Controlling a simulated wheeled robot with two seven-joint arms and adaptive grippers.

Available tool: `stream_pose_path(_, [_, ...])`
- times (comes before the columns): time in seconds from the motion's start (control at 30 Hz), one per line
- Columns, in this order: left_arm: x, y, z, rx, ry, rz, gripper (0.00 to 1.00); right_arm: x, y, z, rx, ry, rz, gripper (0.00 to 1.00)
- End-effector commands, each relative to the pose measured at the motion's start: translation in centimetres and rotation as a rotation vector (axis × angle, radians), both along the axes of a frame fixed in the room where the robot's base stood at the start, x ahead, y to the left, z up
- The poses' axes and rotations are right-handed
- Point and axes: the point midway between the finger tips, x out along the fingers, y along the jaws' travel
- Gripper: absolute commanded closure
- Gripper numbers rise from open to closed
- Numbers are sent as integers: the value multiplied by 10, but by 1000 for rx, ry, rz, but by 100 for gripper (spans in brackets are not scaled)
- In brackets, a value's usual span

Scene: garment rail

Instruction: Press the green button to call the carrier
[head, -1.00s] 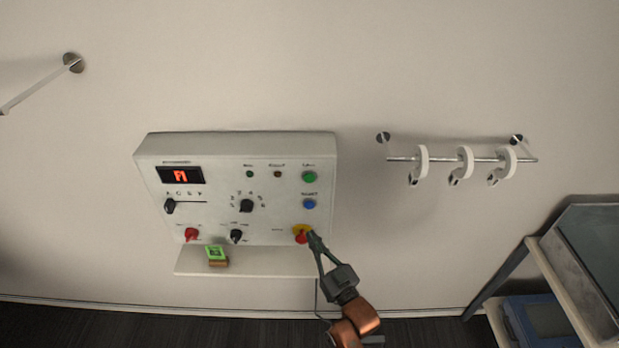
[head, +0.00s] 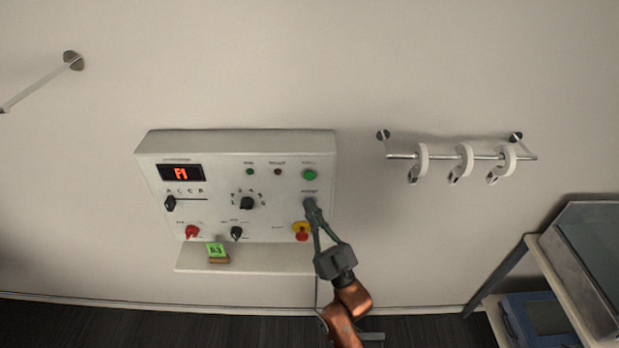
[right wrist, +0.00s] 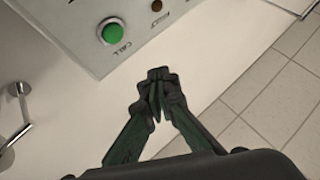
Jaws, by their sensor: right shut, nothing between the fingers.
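The green button (head: 310,174) is a round green cap at the upper right of the white control panel (head: 270,150). It also shows in the right wrist view (right wrist: 114,32), with a label under it. My right gripper (head: 309,204) is shut and empty. In the head view its fingertips are below the green button and cover the blue button. In the right wrist view the closed fingertips (right wrist: 158,74) appear apart from the green button. My left gripper is not in view.
A red knob on a yellow base (head: 301,231) is below my right fingertips. A green tag (head: 216,250) stands on the ledge under the panel. A wall rail (head: 450,156) with white rings is to the right. A shelf (head: 580,270) stands at the lower right.

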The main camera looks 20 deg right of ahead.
Motion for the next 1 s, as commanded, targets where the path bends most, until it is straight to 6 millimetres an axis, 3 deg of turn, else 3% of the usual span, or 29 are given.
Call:
stream_pose_path(0.5, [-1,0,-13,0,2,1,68,63,-18,0,-2,1,0,100])
stream_pose_path(1.0, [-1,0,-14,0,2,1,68,74,-21,0,0,1,0,100])
